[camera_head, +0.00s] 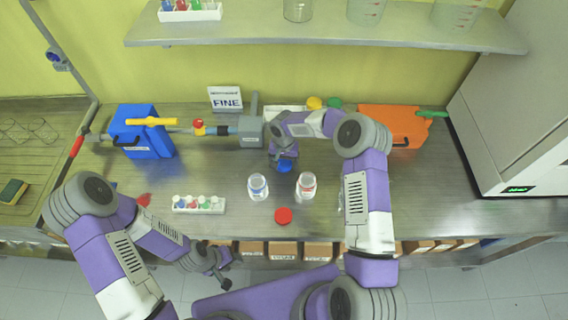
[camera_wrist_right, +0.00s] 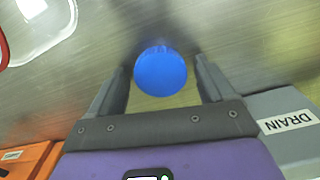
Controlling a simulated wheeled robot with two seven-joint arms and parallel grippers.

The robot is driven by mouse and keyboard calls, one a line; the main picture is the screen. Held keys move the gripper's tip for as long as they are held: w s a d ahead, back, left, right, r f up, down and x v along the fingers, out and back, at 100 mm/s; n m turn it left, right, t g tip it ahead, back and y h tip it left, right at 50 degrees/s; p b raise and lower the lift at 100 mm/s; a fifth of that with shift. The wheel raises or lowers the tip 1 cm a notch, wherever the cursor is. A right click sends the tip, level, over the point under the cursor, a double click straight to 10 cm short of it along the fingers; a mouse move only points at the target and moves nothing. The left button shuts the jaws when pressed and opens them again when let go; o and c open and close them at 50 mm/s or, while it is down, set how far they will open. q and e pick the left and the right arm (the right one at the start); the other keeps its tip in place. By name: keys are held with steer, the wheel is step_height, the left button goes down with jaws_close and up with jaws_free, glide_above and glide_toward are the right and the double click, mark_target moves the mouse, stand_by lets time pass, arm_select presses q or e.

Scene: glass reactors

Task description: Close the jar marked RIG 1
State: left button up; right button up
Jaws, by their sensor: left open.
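Two clear jars stand side by side on the bench, a left jar (camera_head: 257,187) with a bluish tint and a right jar (camera_head: 306,187) with red markings. Their labels are too small to read, so I cannot tell which is RIG 1. A blue lid (camera_head: 285,167) lies behind them and a red lid (camera_head: 283,215) in front. My right gripper (camera_head: 283,156) is over the blue lid. In the right wrist view the blue lid (camera_wrist_right: 160,71) sits between the open fingers (camera_wrist_right: 163,85), with a gap on both sides. My left gripper (camera_head: 222,276) is open and empty before the bench's front edge.
A rack of small vials (camera_head: 198,204) stands left of the jars. A shelf (camera_head: 330,37) overhangs the back. The bench right of my right arm is mostly clear.

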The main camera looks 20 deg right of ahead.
mark_target(284, 164)
steer(key=c, duration=0.8)
step_height(284, 164, up, 10)
steer(key=shift+b, duration=0.4)
steer(key=shift+c, duration=0.2)
